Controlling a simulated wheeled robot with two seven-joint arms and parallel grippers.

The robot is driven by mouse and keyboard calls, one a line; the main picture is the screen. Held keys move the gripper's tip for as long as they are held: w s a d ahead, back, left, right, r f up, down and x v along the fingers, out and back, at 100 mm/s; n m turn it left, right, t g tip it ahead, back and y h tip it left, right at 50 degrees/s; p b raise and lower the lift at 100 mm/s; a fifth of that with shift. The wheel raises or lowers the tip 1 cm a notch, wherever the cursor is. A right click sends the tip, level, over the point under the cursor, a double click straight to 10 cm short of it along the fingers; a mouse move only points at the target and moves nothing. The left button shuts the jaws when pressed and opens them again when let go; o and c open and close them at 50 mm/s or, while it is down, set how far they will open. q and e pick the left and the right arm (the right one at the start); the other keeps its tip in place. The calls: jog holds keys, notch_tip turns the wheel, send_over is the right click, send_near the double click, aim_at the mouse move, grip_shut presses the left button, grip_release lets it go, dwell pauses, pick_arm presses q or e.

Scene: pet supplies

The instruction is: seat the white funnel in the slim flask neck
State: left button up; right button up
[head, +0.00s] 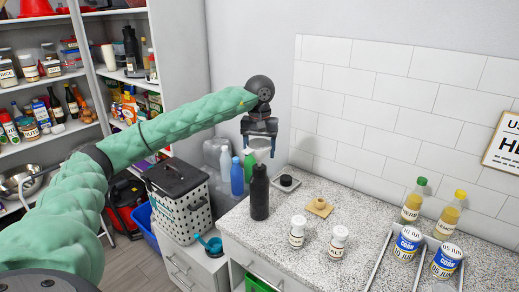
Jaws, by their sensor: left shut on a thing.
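My left gripper (260,144) is shut on the white funnel (261,143), which is small and partly hidden between the fingers. The gripper is raised above the left part of the counter, near the tiled wall. A slim black flask (259,195) stands upright at the counter's left edge, lower in the picture than the gripper and almost in line with it. The funnel appears apart from the flask; its depth relative to the neck is hard to tell. My right gripper is not in view.
Blue (237,178) and green bottles (249,164) stand behind the flask. A black round item (287,183), a tan block (319,207) and two white jars (297,232) are on the speckled counter (350,210). Cans (407,245) stand at right; a lidded basket (180,205) is at left.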

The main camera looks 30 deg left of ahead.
aim_at(260, 161)
pick_arm(q)
jog(key=shift+f+b, duration=1.3)
jog(key=shift+f, duration=0.4)
jog(key=o, duration=1.1)
jog(key=shift+c, duration=0.2)
jog(key=shift+r, duration=0.1)
